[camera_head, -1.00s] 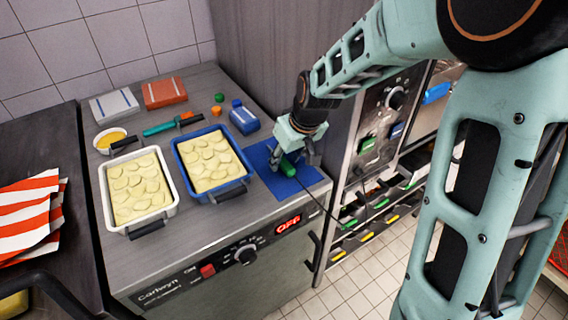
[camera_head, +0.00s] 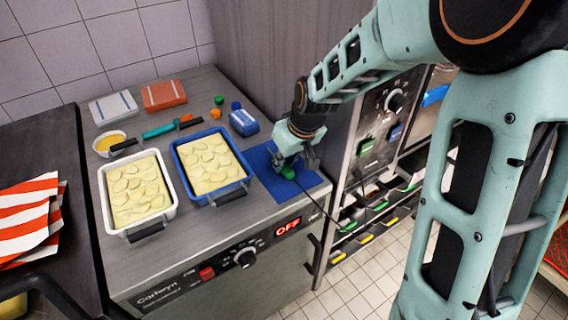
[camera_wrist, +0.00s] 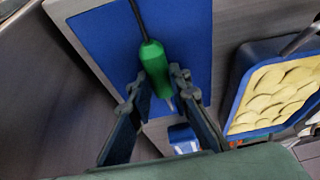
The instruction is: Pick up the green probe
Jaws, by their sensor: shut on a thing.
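The green probe (camera_head: 289,173) has a dark cable and lies at the blue mat (camera_head: 262,158) on the counter's right end. In the wrist view the green probe (camera_wrist: 155,68) shows its handle, with its metal tip toward the gripper's base and its cable leading away over the blue mat (camera_wrist: 190,40). My gripper (camera_head: 288,160) is down at the mat, and in the wrist view my gripper (camera_wrist: 163,90) has one finger on each side of the handle, shut on it. Whether the probe touches the mat is hard to tell.
A blue dish (camera_head: 245,183) of sliced food stands just left of the mat, and a white dish (camera_head: 108,205) is further left. A blue-and-white pack (camera_head: 243,122) lies behind the mat. An upright panel with knobs (camera_head: 395,100) stands close on the right.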

